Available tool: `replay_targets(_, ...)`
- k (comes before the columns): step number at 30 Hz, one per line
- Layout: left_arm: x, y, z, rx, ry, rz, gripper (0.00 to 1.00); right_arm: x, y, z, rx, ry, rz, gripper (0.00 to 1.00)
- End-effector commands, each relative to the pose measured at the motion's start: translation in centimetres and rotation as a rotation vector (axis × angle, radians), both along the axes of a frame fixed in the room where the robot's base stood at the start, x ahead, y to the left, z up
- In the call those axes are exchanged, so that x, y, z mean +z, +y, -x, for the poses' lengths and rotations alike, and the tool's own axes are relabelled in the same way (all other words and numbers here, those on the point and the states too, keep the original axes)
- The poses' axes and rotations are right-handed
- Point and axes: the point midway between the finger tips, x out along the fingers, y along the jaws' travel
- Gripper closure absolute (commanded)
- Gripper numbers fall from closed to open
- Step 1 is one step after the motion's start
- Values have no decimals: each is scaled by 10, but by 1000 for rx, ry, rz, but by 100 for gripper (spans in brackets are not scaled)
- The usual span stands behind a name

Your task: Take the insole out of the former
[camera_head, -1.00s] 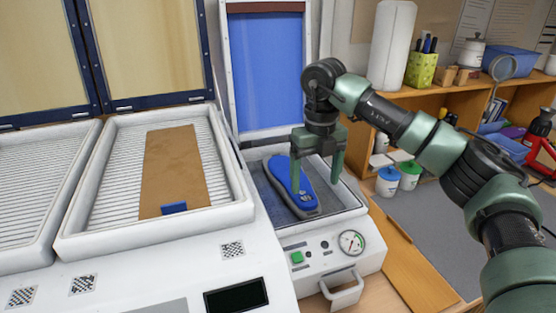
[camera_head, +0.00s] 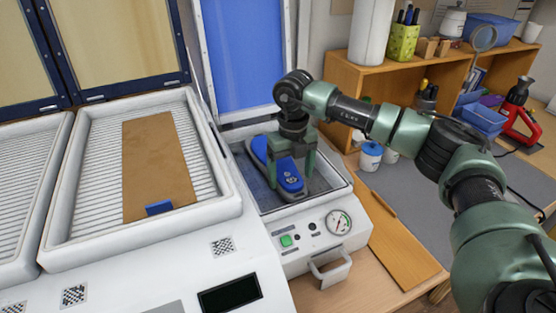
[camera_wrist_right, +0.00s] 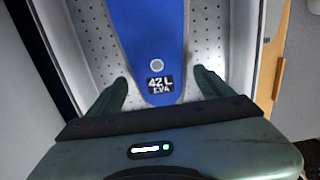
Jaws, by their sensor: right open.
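The blue insole (camera_head: 289,176) lies on a grey base in the open former (camera_head: 268,211), whose blue-lined lid stands raised behind. In the right wrist view the blue insole (camera_wrist_right: 150,35) carries a "42 L EVA" label and a round metal spot near its end. My right gripper (camera_head: 290,180) is open and points down over the insole in the former. In the right wrist view its two fingers (camera_wrist_right: 160,88) stand on either side of the labelled end, with gaps to both edges. My left gripper is not in view.
A heating tray (camera_head: 90,245) with a brown sheet (camera_head: 158,165) and a blue tab stands left of the former. A gauge (camera_head: 339,222) and handle are on the former's front. A wooden shelf (camera_head: 345,75) with jars is at the right.

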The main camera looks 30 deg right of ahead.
Motion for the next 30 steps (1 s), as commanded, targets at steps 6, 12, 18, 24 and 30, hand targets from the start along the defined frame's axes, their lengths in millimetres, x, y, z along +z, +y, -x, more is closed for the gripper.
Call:
replay_targets(6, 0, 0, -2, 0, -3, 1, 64, 0, 0, 0, 0, 0, 0, 36)
replay_targets(12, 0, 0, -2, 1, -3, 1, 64, 0, 0, 0, -1, 0, 0, 83)
replay_targets(18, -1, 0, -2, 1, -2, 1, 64, 0, 0, 0, -1, 0, 0, 84)
replay_targets(24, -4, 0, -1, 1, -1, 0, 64, 9, 0, -1, -1, -3, 0, 84)
replay_targets(30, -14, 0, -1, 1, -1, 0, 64, 41, 0, -2, -1, -6, -1, 84)
